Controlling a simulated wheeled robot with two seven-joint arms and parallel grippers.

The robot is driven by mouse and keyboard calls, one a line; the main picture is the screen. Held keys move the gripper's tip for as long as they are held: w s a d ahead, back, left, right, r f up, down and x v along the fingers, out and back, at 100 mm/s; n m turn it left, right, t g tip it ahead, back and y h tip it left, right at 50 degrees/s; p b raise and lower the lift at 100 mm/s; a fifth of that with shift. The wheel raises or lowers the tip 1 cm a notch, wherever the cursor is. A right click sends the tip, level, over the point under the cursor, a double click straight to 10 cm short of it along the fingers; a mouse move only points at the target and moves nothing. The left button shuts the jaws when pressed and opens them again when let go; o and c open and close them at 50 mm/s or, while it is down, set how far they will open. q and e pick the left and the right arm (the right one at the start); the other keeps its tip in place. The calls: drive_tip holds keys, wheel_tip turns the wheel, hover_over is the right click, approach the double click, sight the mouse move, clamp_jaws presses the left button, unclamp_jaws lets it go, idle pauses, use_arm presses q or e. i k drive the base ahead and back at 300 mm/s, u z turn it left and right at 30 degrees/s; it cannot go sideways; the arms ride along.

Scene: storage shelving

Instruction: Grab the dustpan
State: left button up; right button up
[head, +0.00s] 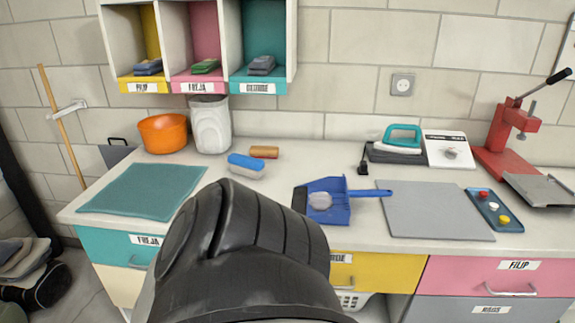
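The blue dustpan (338,212) lies on the white counter near its front edge, right of the picture's middle. Its blue handle (372,193) points right and its end reaches the grey board. A pale grey round thing shows in or on its pan, and a dark edge shows at its left side. A large black arm part of mine fills the lower middle of the view and comes close to the pan's left side in the picture. Neither gripper's fingers are in view.
A grey board (430,212) lies right of the dustpan, with a blue tray (493,211) beyond it. A blue-and-white brush (245,165), teal mat (145,192), orange bowl (163,134), iron (400,140) and red press (500,150) stand around. Cubbies (240,85) hang above.

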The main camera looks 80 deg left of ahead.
sight(325, 200)
drive_tip(key=u, duration=2.7)
